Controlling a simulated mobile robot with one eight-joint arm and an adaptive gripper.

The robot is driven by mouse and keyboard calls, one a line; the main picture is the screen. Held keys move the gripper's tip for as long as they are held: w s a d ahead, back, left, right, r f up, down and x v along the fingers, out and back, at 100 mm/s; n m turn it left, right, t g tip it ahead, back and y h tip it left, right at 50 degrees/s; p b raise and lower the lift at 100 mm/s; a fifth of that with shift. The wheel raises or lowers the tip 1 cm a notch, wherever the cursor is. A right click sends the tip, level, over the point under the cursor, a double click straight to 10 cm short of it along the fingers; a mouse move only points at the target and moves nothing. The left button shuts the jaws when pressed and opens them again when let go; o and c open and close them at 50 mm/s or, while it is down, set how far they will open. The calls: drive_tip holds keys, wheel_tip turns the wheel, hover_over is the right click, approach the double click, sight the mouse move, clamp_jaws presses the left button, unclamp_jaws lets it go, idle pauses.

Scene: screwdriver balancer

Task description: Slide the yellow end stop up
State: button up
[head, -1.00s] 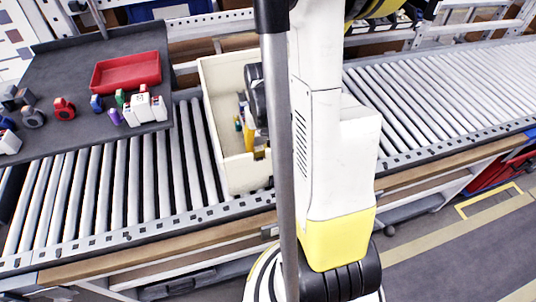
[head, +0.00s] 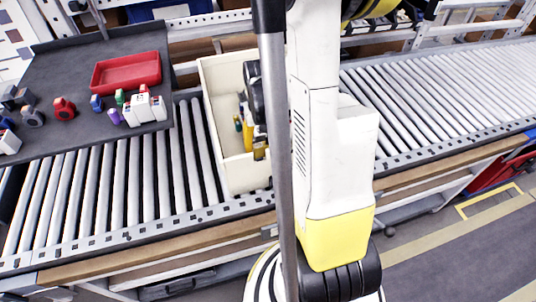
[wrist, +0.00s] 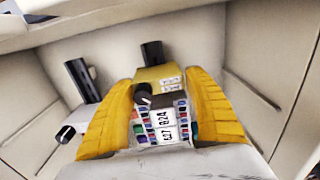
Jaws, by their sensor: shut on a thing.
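In the wrist view my gripper (wrist: 160,118) has two ribbed yellow fingers, one on each side of a pale piece with white number labels and coloured patches (wrist: 160,125). The fingers are shut on this labelled piece. Just beyond it is a yellow block with a small white label (wrist: 158,76), which may be the end stop; a dark part overlaps its lower edge. I cannot tell whether the block and piece are joined. In the head view, small yellow parts (head: 247,130) show inside the cream bin, and my arm and a grey pole hide most of the gripper.
The cream bin (head: 209,90) stands on a roller conveyor (head: 105,185); its walls surround the gripper closely. Black cylinders (wrist: 82,80) stand near the fingers. A dark table (head: 60,75) at left holds a red tray (head: 127,72) and several small items. The right-hand rollers are clear.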

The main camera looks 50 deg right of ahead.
sight(258, 137)
drive_tip(key=shift+w+d+b, duration=0.25)
drive_tip(key=shift+w, duration=0.45)
drive_tip(key=shift+w+d+b, duration=0.25)
drive_tip(key=shift+w, duration=0.45)
idle(3.9)
drive_tip(key=o, duration=1.2)
drive_tip(key=shift+w, duration=0.1)
drive_tip(key=shift+w+a, duration=0.1)
drive_tip(key=shift+a, duration=0.05)
drive_tip(key=shift+s, duration=0.3)
drive_tip(key=shift+r, duration=0.1)
drive_tip(key=shift+r+p, duration=0.7)
drive_tip(key=shift+r, duration=0.2)
